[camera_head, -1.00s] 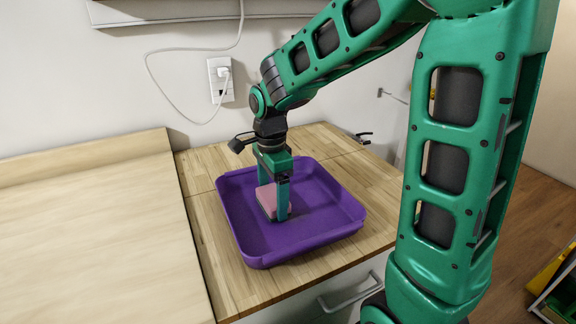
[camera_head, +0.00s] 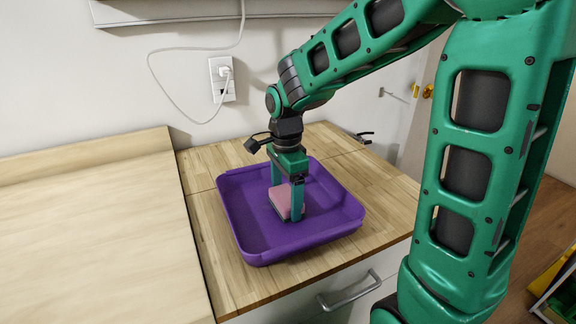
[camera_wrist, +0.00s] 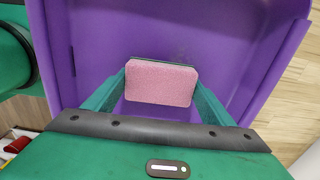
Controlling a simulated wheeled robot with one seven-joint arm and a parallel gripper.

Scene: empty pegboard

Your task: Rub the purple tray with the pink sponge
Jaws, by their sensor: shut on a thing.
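The purple tray (camera_head: 250,238) lies on the wooden counter in the head view; its floor and walls also fill much of the wrist view (camera_wrist: 215,40). The pink sponge (camera_head: 283,199) is inside the tray, near its middle, low over or on the tray floor; I cannot tell whether it touches. My gripper (camera_head: 286,203) points down into the tray and is shut on the sponge, one finger on each side. In the wrist view the sponge (camera_wrist: 161,83) shows its pink face between the two green fingers, with a dark layer along its far edge.
The wooden counter (camera_head: 207,240) has bare room around the tray. A paler raised surface (camera_head: 90,230) adjoins on the left. A wall outlet (camera_head: 222,78) with a white cable is behind. A drawer handle (camera_head: 350,292) is below the front edge. A dark hooked object (camera_head: 363,138) is at the back right.

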